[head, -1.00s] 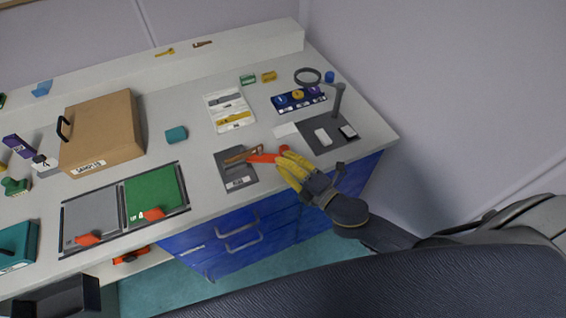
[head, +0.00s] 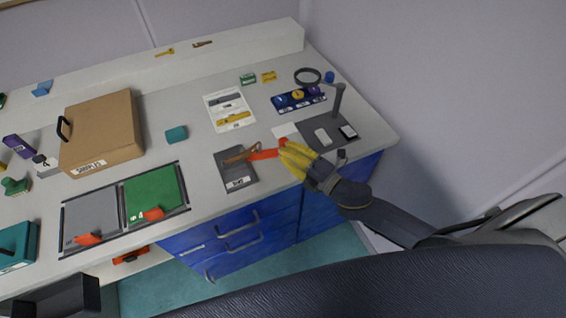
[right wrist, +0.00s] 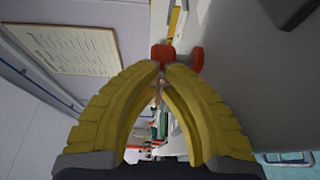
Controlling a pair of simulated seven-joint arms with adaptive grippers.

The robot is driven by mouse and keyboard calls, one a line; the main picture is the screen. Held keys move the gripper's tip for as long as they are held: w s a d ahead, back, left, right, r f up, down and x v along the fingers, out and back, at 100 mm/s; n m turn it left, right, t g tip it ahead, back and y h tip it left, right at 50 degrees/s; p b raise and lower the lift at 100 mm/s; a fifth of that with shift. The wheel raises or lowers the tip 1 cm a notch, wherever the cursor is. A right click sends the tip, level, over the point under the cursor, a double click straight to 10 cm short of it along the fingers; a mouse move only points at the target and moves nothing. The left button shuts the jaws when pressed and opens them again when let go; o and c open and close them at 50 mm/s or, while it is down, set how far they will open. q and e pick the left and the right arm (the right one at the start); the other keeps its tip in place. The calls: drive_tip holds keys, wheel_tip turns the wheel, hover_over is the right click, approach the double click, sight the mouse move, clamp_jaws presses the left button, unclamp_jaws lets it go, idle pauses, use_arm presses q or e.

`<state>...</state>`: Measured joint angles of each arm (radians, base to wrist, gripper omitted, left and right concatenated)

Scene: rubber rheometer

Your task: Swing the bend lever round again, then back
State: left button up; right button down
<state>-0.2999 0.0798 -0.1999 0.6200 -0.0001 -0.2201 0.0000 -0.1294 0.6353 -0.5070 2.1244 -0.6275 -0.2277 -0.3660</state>
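The bend lever (head: 262,155) has an orange-red handle and a brown arm, and sits on a dark grey plate (head: 238,181) with a white label. The handle points right, past the plate's edge. My right gripper (head: 284,149), with yellow fingers, is at the handle's outer end. In the right wrist view its fingertips (right wrist: 161,66) come together right at the red handle end (right wrist: 164,55), which shows just beyond them. The fingers look shut with tips touching the handle; a firm grasp around it cannot be made out. My left gripper is not in view.
A dark mat (head: 330,142) with a stand lies right of the lever. A printed card (head: 229,110) and a teal block (head: 176,134) lie behind it. Left are a green-and-grey panel (head: 153,192) and a cardboard box (head: 101,130). The bench's front edge is close.

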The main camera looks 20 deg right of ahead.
sight(286, 141)
drive_tip(key=shift+w+d, duration=0.25)
drive_tip(key=shift+w, duration=0.7)
drive_tip(key=shift+w+d, duration=0.2)
drive_tip(key=shift+w, duration=1.9)
drive_tip(key=shift+w+a, duration=0.1)
drive_tip(key=shift+w, duration=0.45)
